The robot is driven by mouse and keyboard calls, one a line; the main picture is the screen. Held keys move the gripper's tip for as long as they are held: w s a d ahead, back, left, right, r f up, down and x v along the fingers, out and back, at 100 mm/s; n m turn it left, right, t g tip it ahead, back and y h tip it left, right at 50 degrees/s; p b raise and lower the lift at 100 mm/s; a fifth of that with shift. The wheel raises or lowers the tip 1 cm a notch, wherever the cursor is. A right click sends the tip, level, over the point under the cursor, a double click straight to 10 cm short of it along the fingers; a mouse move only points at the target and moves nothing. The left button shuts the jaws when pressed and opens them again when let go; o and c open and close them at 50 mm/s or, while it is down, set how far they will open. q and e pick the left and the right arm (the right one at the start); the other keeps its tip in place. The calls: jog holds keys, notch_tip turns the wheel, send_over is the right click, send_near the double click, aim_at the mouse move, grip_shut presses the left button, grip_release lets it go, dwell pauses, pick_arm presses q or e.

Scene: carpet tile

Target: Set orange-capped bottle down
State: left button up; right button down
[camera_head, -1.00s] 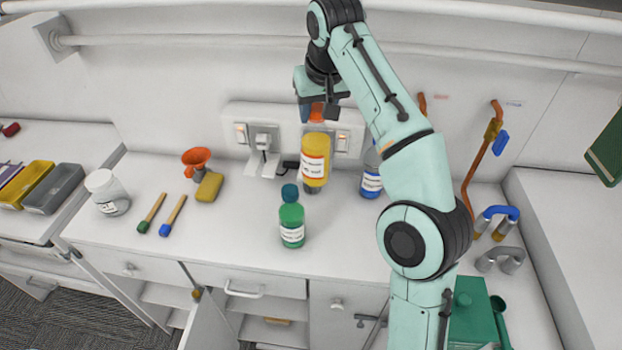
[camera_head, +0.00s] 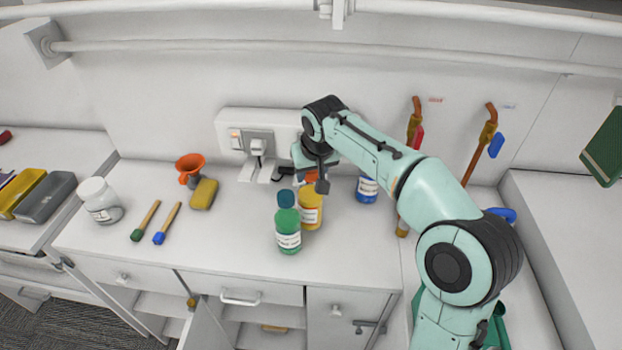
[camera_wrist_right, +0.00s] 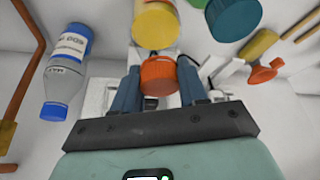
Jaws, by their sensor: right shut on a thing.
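The orange-capped bottle (camera_head: 311,212) is yellow with a white label and upright, just behind and right of the green bottle (camera_head: 288,228). Its base is at or very near the countertop; I cannot tell if it touches. My right gripper (camera_head: 314,178) is above it, shut on its orange cap. In the right wrist view the orange cap (camera_wrist_right: 158,76) sits between the two blue fingers, with the yellow body (camera_wrist_right: 156,24) beyond. My left gripper is not in view.
A blue-labelled bottle (camera_head: 367,188) stands to the right. The countertop (camera_head: 215,240) is clear left of the green bottle.

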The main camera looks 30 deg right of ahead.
aim_at(311, 199)
notch_tip(311, 199, down, 2)
jog(key=shift+f, duration=0.15)
jog(key=shift+f, duration=0.2)
jog(key=c, duration=0.6)
grip_release()
jog(key=shift+s, duration=0.1)
